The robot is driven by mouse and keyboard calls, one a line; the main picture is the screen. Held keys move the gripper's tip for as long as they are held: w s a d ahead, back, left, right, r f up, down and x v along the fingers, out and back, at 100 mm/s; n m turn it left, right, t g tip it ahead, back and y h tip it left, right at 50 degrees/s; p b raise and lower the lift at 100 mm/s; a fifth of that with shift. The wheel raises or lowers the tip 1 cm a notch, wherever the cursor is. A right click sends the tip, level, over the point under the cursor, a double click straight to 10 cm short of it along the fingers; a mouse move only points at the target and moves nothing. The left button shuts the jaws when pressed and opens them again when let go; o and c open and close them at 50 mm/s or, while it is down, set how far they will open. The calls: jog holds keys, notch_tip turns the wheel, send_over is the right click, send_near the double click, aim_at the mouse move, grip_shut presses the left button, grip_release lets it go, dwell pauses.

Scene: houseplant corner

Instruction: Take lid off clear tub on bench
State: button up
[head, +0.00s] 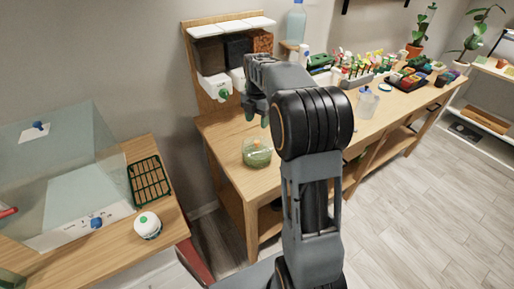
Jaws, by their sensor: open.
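The clear tub (257,158) stands on the near left end of the wooden bench (225,158), with something green inside. My arm hides part of the bench to the right of the tub.
A wooden rack with dispensers (214,88) stands behind my gripper. A clear jug (367,104), a water bottle (296,24) and many small plants fill the bench farther right. At left, a side table holds a glass tank (60,170), a green grid tray (150,180) and a white jar (147,226).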

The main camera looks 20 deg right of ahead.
aim_at(257, 141)
jog(key=f, duration=0.5)
jog(key=f+p, duration=0.1)
jog(key=f, duration=0.4)
jog(key=shift+w+f, duration=0.2)
jog(key=shift+f, duration=0.2)
jog(key=c, duration=1)
jog(key=shift+o, duration=0.2)
jog(key=shift+r, duration=0.15)
